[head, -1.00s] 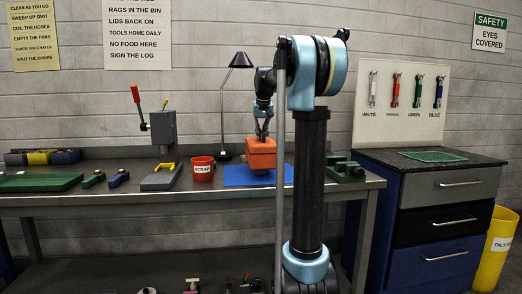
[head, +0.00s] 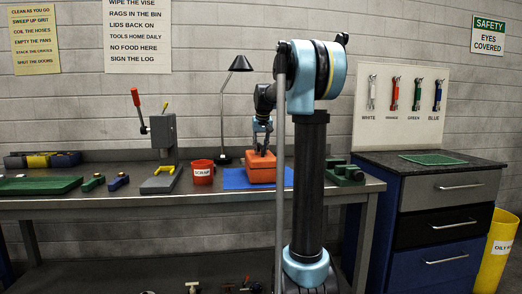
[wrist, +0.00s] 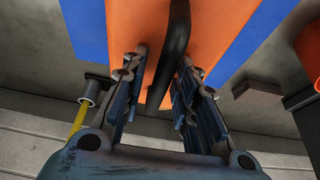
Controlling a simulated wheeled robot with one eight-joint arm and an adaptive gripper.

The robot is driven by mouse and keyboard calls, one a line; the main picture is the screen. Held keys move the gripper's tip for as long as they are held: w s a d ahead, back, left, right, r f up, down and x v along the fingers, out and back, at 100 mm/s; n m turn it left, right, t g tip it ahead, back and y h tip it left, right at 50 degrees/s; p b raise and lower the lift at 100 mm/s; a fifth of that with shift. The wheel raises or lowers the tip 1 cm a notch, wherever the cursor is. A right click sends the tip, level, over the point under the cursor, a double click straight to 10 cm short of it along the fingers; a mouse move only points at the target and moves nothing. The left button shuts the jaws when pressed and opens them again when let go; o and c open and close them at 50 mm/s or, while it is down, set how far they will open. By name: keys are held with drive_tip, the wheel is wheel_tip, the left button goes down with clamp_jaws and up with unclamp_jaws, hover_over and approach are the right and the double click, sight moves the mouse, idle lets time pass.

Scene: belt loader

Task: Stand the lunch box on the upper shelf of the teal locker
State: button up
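The lunch box is an orange block (head: 262,173) with a dark handle on top. It rests upright on a blue mat (head: 234,180) on the workbench. In the wrist view its orange top (wrist: 215,30) and black handle (wrist: 178,45) fill the upper middle. My gripper (head: 262,150) points down just above the box. In the wrist view my gripper (wrist: 163,60) has its fingers apart, one on each side of the handle. The right fingertip is close to the handle; a gap shows on the left. The teal locker is not in view.
A red scrap bin (head: 203,172), a black lamp (head: 232,90) and an arbor press (head: 163,145) stand left of the box. A green vise-like object (head: 345,172) is to the right. A drawer cabinet (head: 440,210) stands beside the bench. My arm hides part of the bench.

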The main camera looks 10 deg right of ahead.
drive_tip(key=shift+r, duration=0.1)
drive_tip(key=v, duration=1.2)
drive_tip(key=s+f, duration=0.8)
drive_tip(key=s, duration=0.3)
drive_tip(key=s+f+g, duration=0.1)
drive_tip(key=s+f, duration=0.8)
drive_tip(key=s, duration=0.3)
drive_tip(key=shift+f, duration=0.3)
drive_tip(key=shift+g, duration=0.6)
drive_tip(key=s+f, duration=0.6)
drive_tip(key=f, duration=0.1)
drive_tip(key=s+f, duration=0.6)
drive_tip(key=f, duration=0.1)
drive_tip(key=s+f, duration=0.6)
drive_tip(key=f, duration=0.1)
drive_tip(key=shift+s+d+f, duration=0.2)
drive_tip(key=shift+s+f, duration=0.05)
drive_tip(key=shift+s, duration=0.1)
drive_tip(key=shift+c, duration=0.6)
drive_tip(key=shift+s+f, duration=0.25)
drive_tip(key=shift+f, duration=0.1)
drive_tip(key=shift+c, duration=0.4)
drive_tip(key=shift+d, duration=0.1)
